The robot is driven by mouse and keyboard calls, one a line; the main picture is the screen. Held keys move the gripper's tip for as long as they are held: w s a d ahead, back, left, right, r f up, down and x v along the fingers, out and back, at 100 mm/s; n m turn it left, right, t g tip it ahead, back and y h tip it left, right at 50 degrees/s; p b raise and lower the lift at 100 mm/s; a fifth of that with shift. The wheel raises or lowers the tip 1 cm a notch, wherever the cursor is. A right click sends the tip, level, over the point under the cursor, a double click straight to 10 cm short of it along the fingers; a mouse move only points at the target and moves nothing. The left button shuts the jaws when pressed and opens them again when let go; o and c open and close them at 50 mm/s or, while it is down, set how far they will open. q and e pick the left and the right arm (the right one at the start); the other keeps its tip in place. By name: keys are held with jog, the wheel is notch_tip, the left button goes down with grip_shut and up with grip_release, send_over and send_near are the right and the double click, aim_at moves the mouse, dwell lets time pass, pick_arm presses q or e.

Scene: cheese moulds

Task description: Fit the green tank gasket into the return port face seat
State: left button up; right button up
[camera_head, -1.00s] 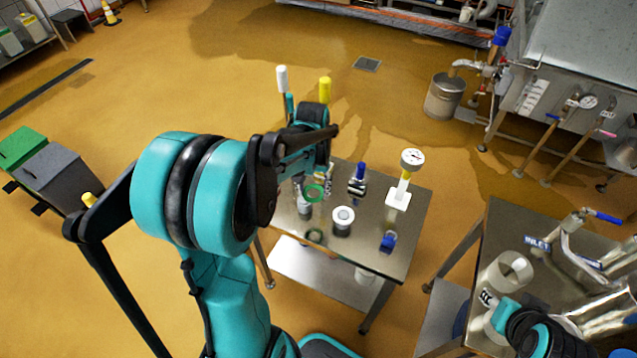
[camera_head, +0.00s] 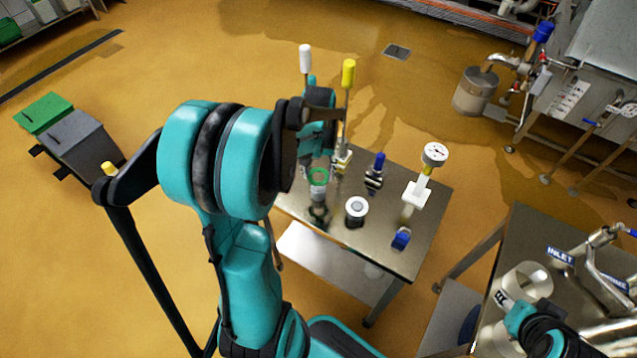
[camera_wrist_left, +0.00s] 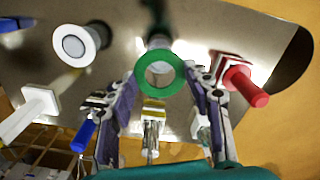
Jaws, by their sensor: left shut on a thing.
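The green gasket (camera_wrist_left: 141,70) is a flat ring held between the fingertips of my left gripper (camera_wrist_left: 162,74), which is shut on it. It also shows in the head view (camera_head: 310,177), over the left part of the steel table. A grey post or port (camera_head: 319,195) stands below or behind the ring, and the ring partly covers it in the wrist view. I cannot tell whether they touch, or whether this is the return port. A white-rimmed cylinder (camera_head: 356,207) stands apart to its right. Part of my right arm shows at lower right; its fingertips are unclear.
The steel table (camera_head: 400,262) also carries a blue-handled valve (camera_head: 375,172), a white stand with a gauge (camera_head: 417,194) and a small blue part (camera_head: 401,239). A red-handled part (camera_wrist_left: 246,86) is close to the right finger. A second table (camera_head: 520,225) stands right.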

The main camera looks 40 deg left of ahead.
pick_arm(q)
notch_tip(320, 180, down, 4)
jog(key=shift+f+b, duration=0.1)
jog(key=shift+b, duration=0.6)
jog(key=shift+f+b, duration=0.45)
jog(key=o, duration=0.7)
jog(key=shift+r, duration=0.1)
jog(key=shift+r, duration=0.1)
